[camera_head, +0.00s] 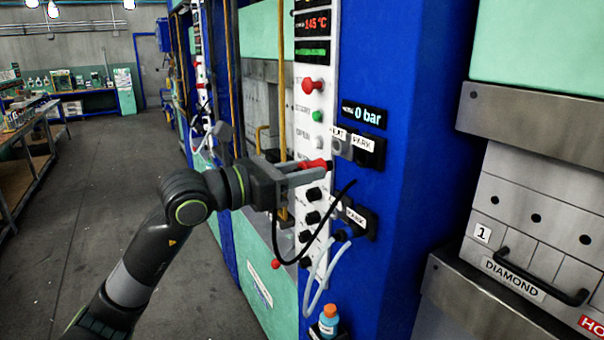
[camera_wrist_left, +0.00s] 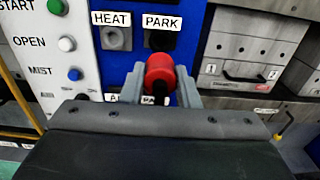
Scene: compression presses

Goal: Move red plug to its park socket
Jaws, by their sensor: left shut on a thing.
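The red plug (camera_head: 314,164) is held between the fingers of my left gripper (camera_head: 318,168), in front of the white control panel. It also shows in the left wrist view (camera_wrist_left: 160,74), gripped between the two grey fingers. The upper black park socket (camera_head: 369,152), labelled PARK, is on the blue face to the right of the plug. In the left wrist view the park socket (camera_wrist_left: 160,41) lies just above the plug, partly hidden by it. The plug looks apart from the socket; the exact gap is unclear. My right gripper is not in view.
The grey HEAT socket (camera_wrist_left: 116,38) sits left of the park socket. A black cable (camera_head: 328,222) loops below the gripper. A blue bottle (camera_head: 328,321) stands lower down.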

